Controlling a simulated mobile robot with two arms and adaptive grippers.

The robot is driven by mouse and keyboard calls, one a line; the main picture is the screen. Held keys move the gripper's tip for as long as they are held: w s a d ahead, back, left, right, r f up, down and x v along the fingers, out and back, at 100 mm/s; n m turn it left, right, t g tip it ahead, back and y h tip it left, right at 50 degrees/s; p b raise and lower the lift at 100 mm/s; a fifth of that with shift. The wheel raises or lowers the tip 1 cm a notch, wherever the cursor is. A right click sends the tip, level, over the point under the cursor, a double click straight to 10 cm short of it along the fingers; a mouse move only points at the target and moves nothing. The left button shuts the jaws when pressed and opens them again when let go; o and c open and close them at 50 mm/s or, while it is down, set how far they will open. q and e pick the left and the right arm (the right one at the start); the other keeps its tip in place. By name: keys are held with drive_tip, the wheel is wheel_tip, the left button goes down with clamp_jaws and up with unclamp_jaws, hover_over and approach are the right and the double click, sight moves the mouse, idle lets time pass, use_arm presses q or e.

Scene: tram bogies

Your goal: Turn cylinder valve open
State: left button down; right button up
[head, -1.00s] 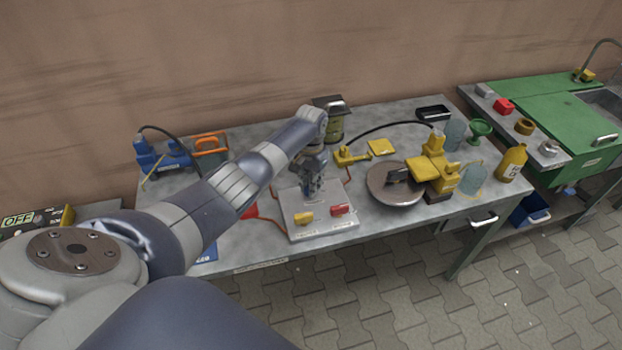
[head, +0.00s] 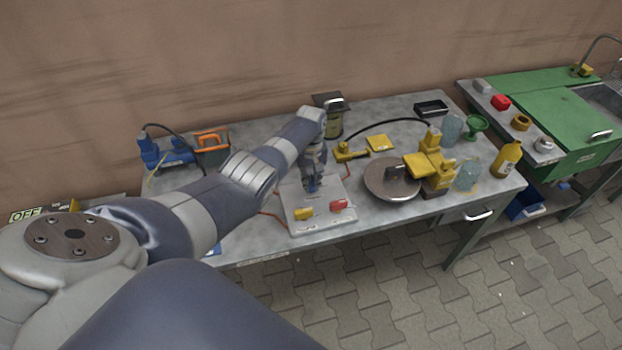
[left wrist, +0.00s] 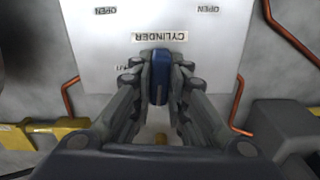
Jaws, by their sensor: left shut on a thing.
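A pale valve board (head: 322,222) lies on the grey workbench, with a yellow handle (head: 303,213) and a red handle (head: 339,205) near its front edge. My left gripper (head: 312,186) points down over the board's back part. In the left wrist view the left gripper (left wrist: 160,85) is shut on a blue valve handle (left wrist: 160,72), one finger on each side. The handle runs up and down in that picture. A label reading CYLINDER (left wrist: 160,37) sits beside it, upside down, with OPEN labels near the board's edge. The fingers hide the valve's base. My right gripper is not in view.
Copper pipes (left wrist: 283,30) run beside the board. A round grey disc (head: 392,188) and yellow blocks (head: 430,165) stand right of it. A dark canister (head: 333,120) stands behind.

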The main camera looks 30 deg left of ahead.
sight(311, 180)
use_arm(q)
drive_tip(key=shift+w+r+n, duration=0.1)
drive_tip(key=shift+w+n, duration=0.05)
drive_tip(key=shift+n, duration=0.45)
drive_tip(key=c, duration=1.6)
unclamp_jaws()
drive_tip(key=shift+o, duration=0.2)
wheel_tip(311, 180, up, 12)
